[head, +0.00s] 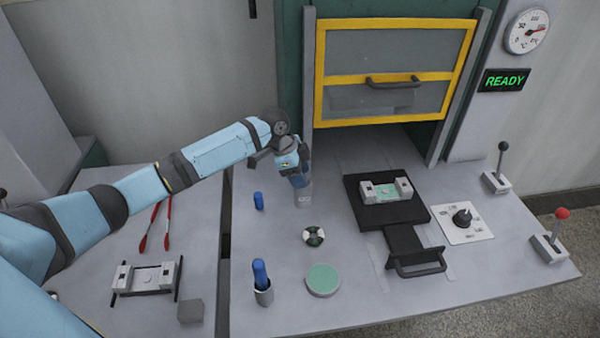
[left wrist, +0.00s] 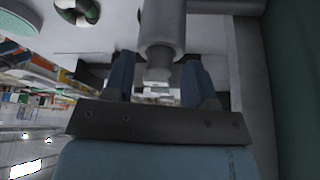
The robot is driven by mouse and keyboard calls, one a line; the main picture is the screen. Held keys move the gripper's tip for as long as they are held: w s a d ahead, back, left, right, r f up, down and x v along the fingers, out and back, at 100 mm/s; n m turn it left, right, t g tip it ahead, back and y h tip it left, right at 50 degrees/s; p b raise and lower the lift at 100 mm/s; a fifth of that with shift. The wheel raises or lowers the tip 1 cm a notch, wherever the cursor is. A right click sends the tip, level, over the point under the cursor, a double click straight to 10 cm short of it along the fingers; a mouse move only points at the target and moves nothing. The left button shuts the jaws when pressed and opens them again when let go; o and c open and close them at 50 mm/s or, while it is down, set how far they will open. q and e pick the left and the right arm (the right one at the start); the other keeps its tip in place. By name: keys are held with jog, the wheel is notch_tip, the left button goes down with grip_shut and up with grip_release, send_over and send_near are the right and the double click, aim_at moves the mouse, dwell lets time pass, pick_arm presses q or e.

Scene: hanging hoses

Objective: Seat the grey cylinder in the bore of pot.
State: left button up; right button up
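My left gripper (head: 301,182) points down over a grey pot (head: 304,198) standing on the bench left of the black tray. In the left wrist view the pot (left wrist: 163,20) shows its wide rim, and the narrower grey cylinder (left wrist: 157,73) sticks out of it toward my palm. The cylinder appears to be in the pot's bore; how deep I cannot tell. The blue fingers of the left gripper (left wrist: 158,80) stand on both sides of the cylinder with a gap on each side, so they look open. My right gripper is out of view.
A blue peg (head: 258,201) stands left of the pot; another blue peg (head: 260,270) sits in a second grey holder (head: 264,297). A ring (head: 313,236), a green-topped disc (head: 323,279) and a black tray (head: 362,214) with a fixture are nearby. A yellow-framed door (head: 393,115) is behind.

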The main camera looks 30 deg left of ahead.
pick_arm(q)
jog(key=v, duration=1.2)
jog(key=shift+r, duration=0.15)
jog(key=shift+a+r, duration=0.1)
